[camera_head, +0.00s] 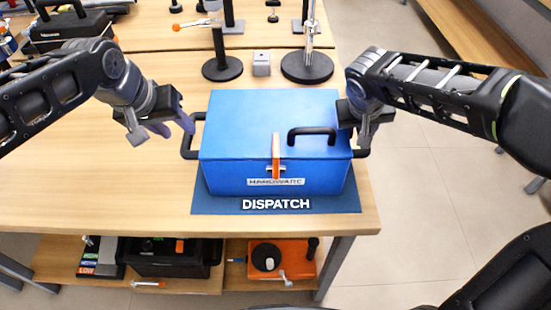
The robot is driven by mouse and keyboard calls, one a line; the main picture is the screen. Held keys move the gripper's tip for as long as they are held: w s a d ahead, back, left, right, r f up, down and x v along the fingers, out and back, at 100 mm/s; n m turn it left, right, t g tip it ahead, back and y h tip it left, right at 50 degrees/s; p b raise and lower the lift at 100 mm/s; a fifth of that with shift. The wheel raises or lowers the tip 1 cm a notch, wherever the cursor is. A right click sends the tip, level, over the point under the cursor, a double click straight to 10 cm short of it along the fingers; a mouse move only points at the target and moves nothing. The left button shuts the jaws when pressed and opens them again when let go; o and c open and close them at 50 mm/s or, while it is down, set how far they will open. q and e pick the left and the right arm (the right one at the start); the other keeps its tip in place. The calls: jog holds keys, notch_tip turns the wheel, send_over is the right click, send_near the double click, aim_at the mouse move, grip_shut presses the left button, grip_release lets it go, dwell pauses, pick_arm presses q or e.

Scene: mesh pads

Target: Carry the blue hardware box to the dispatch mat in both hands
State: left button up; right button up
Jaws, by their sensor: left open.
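The blue hardware box (265,115) sits upright on the blue dispatch mat (350,200) near the table's front edge.
Two black round stands (222,68) and (307,67) and a small grey block (261,64) stand behind the box. A black toolbox (75,28) is at the back left. A lower shelf holds a black case and an orange case (290,262). The table's left part is clear.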

jog(key=shift+a, duration=0.1)
jog(key=shift+r, duration=0.1)
dwell(0.4)
jog(key=v, duration=1.1)
jog(key=shift+s+r, duration=0.2)
jog(key=shift+r, duration=0.1)
jog(key=shift+a, duration=0.1)
